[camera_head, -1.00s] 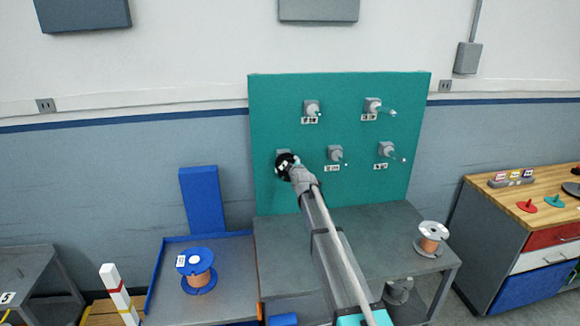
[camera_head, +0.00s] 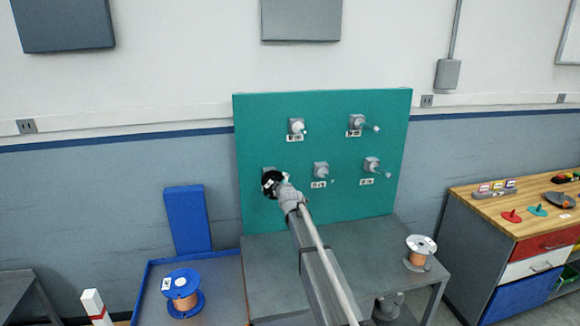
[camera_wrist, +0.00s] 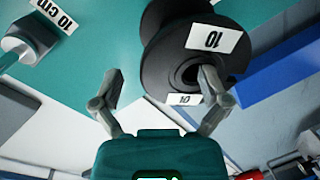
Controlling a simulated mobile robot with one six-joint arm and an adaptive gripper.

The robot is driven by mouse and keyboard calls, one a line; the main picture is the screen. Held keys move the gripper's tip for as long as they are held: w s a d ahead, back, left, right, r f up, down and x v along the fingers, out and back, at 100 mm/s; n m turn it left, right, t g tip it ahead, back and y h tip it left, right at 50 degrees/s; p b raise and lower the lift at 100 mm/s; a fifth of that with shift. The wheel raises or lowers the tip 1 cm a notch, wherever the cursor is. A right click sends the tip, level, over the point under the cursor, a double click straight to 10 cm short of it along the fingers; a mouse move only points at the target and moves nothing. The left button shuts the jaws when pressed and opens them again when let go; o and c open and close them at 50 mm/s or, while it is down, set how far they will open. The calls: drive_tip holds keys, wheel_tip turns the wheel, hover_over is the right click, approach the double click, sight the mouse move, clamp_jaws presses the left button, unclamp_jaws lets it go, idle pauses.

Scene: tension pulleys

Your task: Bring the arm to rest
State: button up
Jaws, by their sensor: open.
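My gripper (camera_head: 284,188) is at the lower left of the teal board (camera_head: 325,107), at the black spool (camera_head: 269,181). In the wrist view my gripper (camera_wrist: 160,85) has its two fingers spread apart, with nothing between them. The black spool (camera_wrist: 160,62), with white "10" labels, is beyond the fingers at upper middle. The right finger overlaps its hub in the picture; I cannot tell if they touch. The spool sits at the board's lower left peg position, its mount mostly hidden. My arm reaches up from the bottom, over the grey table (camera_head: 270,270).
Other pegs (camera_head: 321,170) stick out of the board. A blue-flanged copper spool (camera_head: 182,292) stands in the blue-edged tray at left, and a white-flanged one (camera_head: 420,250) at the table's right. A wooden-topped cabinet (camera_head: 470,203) stands at far right.

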drive_tip(key=s+d+f+m+g+h, duration=0.1)
drive_tip(key=s+d+f+m+g, duration=0.4)
drive_tip(key=s+d, duration=0.4)
drive_tip(key=s+d+f+m+g+h, duration=0.2)
drive_tip(key=s+d+f+m+g, duration=0.3)
drive_tip(key=s, duration=1.9)
drive_tip(key=s+d+f+m+g+h, duration=0.1)
drive_tip(key=s+d+f+m+g, duration=0.4)
drive_tip(key=s+d, duration=0.8)
drive_tip(key=s, duration=0.4)
drive_tip(key=shift+f+h, duration=0.3)
drive_tip(key=shift+h, duration=0.1)
